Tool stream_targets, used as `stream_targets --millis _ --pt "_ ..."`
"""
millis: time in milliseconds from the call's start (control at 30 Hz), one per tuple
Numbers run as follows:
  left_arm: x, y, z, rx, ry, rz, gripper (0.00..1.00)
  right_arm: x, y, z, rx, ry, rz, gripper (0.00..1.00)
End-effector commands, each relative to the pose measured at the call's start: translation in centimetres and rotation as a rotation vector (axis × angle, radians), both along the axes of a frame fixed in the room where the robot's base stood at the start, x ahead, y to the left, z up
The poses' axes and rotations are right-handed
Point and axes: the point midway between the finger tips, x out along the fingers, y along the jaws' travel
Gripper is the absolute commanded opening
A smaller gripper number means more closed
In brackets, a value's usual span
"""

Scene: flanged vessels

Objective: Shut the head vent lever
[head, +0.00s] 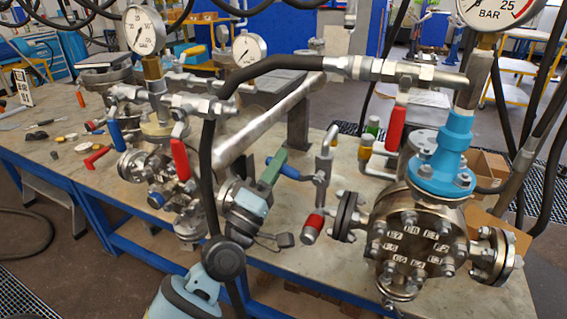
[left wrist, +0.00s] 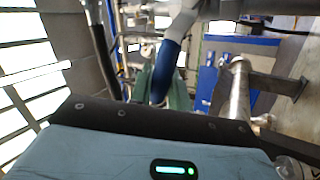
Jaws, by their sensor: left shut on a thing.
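A blue lever handle (head: 284,169) reaches left from the upright vent pipe (head: 325,165) beside the right flanged vessel (head: 418,240). My left gripper (head: 272,168), with green fingers, is shut on this blue handle. In the left wrist view the blue handle (left wrist: 167,72) lies between the green fingers (left wrist: 178,95) and points up toward a pale metal fitting. The fingers partly hide the handle's free end in the head view. I cannot tell how far the valve is turned. My right gripper is not in view.
A black hose (head: 275,64) and a thick silver pipe (head: 265,122) pass above my left gripper. A red lever (head: 395,130) hangs at the right vessel. The left vessel's fittings carry another blue lever (head: 115,132) and red levers. The bench's front edge lies below.

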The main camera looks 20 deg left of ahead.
Motion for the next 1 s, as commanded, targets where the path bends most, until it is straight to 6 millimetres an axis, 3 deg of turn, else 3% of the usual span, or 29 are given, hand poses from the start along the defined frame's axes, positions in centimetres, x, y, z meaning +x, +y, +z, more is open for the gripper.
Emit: stream_targets --millis 400,1000 --pt "0.0 0.5 -2.0 -0.254 0.008 0.003 0.0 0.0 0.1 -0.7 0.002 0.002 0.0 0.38" --pt "0.0 0.5 -2.4 -0.317 0.01 0.002 0.0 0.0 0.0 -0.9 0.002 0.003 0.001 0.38"
